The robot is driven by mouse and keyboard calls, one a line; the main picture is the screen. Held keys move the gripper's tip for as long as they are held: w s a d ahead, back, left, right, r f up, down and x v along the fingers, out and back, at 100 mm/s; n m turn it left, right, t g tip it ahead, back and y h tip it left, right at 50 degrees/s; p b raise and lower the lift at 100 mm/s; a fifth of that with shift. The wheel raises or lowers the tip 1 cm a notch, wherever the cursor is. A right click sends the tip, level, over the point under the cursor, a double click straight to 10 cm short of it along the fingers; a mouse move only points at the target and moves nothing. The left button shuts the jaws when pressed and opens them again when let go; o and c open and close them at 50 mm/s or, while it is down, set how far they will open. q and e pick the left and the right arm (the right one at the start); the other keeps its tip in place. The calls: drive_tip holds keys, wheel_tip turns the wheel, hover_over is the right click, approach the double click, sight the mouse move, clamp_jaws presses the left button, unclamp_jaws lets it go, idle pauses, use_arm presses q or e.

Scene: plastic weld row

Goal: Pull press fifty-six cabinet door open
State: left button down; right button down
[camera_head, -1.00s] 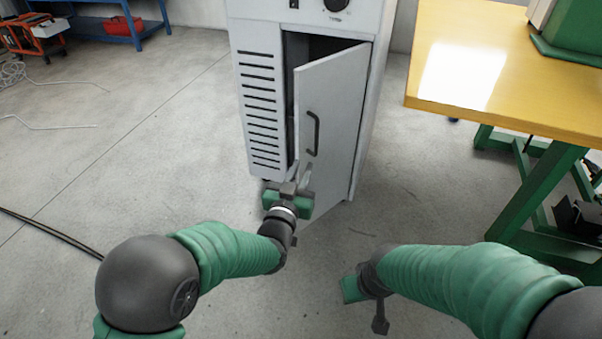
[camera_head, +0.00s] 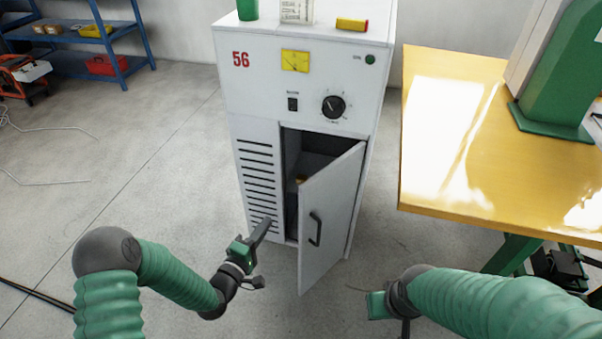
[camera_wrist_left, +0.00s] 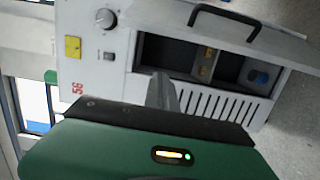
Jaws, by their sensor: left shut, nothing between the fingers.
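The grey press cabinet (camera_head: 255,95) stands ahead with a red 56 on its upper left front. Its door (camera_head: 328,215) is partly open, swung out toward me and hinged on the right, with a black bar handle (camera_head: 315,229). Inside, a shelf and a small yellowish item (camera_head: 301,179) show. My left gripper (camera_head: 262,229) is shut and empty, left of the door and in front of the slotted panel, apart from the handle. In the left wrist view, the fingers (camera_wrist_left: 162,92) point at the cabinet front near the opening, and the handle (camera_wrist_left: 226,14) is beyond. My right gripper (camera_head: 390,304) is low right; its fingers are unclear.
A yellow-topped table (camera_head: 455,150) with a green machine (camera_head: 555,100) stands close on the right. A blue shelf (camera_head: 90,45) is at the back left. Cables lie on the floor at left. The floor in front of the cabinet is clear.

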use_arm(q)
drive_tip(key=b+x, duration=0.3)
drive_tip(key=x, duration=0.7)
drive_tip(key=s+d, duration=0.3)
drive_tip(key=shift+d+r, duration=0.1)
drive_tip(key=shift+r, duration=0.1)
